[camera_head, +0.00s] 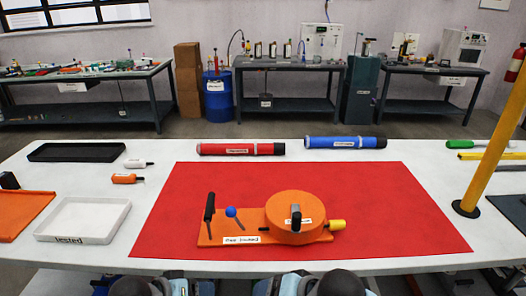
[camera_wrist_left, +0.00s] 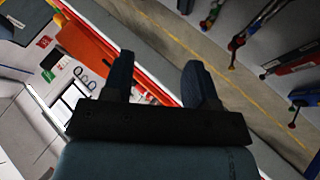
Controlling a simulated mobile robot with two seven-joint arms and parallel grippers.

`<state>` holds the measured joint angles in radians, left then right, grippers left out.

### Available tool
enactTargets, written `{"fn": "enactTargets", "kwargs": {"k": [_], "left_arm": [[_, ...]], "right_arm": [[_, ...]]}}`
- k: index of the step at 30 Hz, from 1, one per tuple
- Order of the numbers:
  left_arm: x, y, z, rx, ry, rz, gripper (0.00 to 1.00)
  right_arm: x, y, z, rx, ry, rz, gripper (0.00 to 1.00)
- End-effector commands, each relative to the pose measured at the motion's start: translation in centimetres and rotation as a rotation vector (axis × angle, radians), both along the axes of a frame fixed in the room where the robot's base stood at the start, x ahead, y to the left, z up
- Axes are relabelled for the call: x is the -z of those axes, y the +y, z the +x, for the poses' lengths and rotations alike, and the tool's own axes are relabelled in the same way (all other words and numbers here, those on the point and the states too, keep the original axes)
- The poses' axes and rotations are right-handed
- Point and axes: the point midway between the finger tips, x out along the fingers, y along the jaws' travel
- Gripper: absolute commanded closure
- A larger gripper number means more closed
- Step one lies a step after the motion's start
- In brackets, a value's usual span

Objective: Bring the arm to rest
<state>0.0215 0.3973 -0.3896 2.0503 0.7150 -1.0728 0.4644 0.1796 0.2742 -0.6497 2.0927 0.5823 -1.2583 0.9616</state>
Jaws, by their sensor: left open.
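My left gripper (camera_wrist_left: 160,62) shows in the left wrist view with its two dark blue fingers spread apart and nothing between them. The wrist is turned so that the room looks tilted. In the head view only dark and light-blue parts of my own arms show along the bottom edge, below the table's front edge. I cannot make out the fingers of either gripper there. An orange pump unit (camera_head: 297,217) with a round housing, a black lever and a blue-knobbed lever lies on the red mat (camera_head: 400,205), clear of my arms.
On the white table (camera_head: 80,187), a red tube (camera_head: 225,149) and a blue tube (camera_head: 330,142) lie behind the mat. A white tray (camera_head: 118,208), black tray (camera_head: 50,152) and orange tray (camera_head: 22,215) are left. A yellow post (camera_head: 490,140) stands right.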

Motion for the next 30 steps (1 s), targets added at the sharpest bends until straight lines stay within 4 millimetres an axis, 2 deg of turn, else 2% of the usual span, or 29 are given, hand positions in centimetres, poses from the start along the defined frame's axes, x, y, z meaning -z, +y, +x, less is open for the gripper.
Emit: {"fn": "enactTargets", "kwargs": {"k": [1,3,9,15,21,23,25,30], "left_arm": [[1.4,-0.2,-1.3,-0.016,-0.032,0.008,0.47],[2.8,-0.1,-2.6,-0.037,-0.1,0.038,0.47],[6.2,0.7,-7.1,-0.089,-0.274,0.164,0.47],[7.8,1.8,-10.9,-0.108,-0.391,0.299,0.47],[8.8,2.8,-14.1,-0.105,-0.468,0.418,0.47],[9.0,3.0,-15.1,-0.103,-0.487,0.454,0.47],[6.8,3.2,-14.9,-0.1,-0.496,0.462,0.47],[4.4,3.3,-15.0,-0.099,-0.489,0.465,0.47]], "right_arm": [[1.4,-0.6,-0.6,0.012,-0.047,0.012,0.28],[3.1,-1.7,-1.1,0.027,-0.144,0.002,0.28],[7.6,-6.5,-3.6,0.07,-0.41,-0.135,0.28],[10.8,-11.0,-6.9,0.064,-0.585,-0.335,0.28],[12.8,-14.6,-10.4,0.021,-0.694,-0.524,0.28],[13.3,-15.6,-11.6,0.004,-0.719,-0.582,0.28],[11.1,-15.7,-11.4,0.0,-0.731,-0.59,0.28],[8.6,-15.8,-11.4,-0.002,-0.723,-0.592,0.28]]}}
